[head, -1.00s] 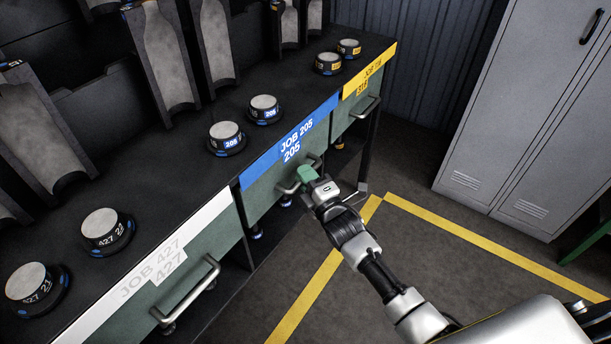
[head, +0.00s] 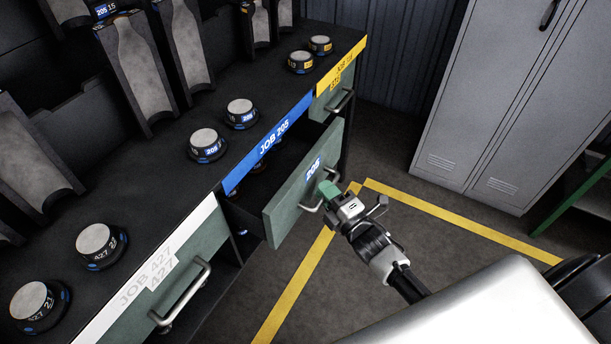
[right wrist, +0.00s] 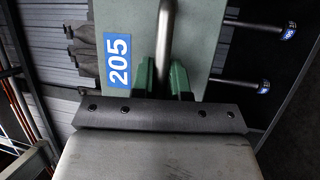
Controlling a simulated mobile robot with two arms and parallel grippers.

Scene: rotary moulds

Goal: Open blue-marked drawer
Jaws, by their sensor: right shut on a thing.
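The blue-marked drawer (head: 305,185) has a green front with a blue 205 label and stands pulled out from under the blue JOB 205 strip (head: 268,144). Its dark inside shows behind the front, with parts in it that are hard to make out. My right gripper (head: 328,192) is shut on the drawer's metal handle (head: 312,207). In the right wrist view the green fingertips (right wrist: 163,78) sit on both sides of the handle bar (right wrist: 166,40), beside the 205 label (right wrist: 117,60). My left gripper is not in view.
A white-marked JOB 427 drawer (head: 190,262) and a yellow-marked drawer (head: 335,92) sit on either side, both closed. Several round moulds stand on the black bench top. Grey lockers (head: 500,90) stand at the right, with open floor between.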

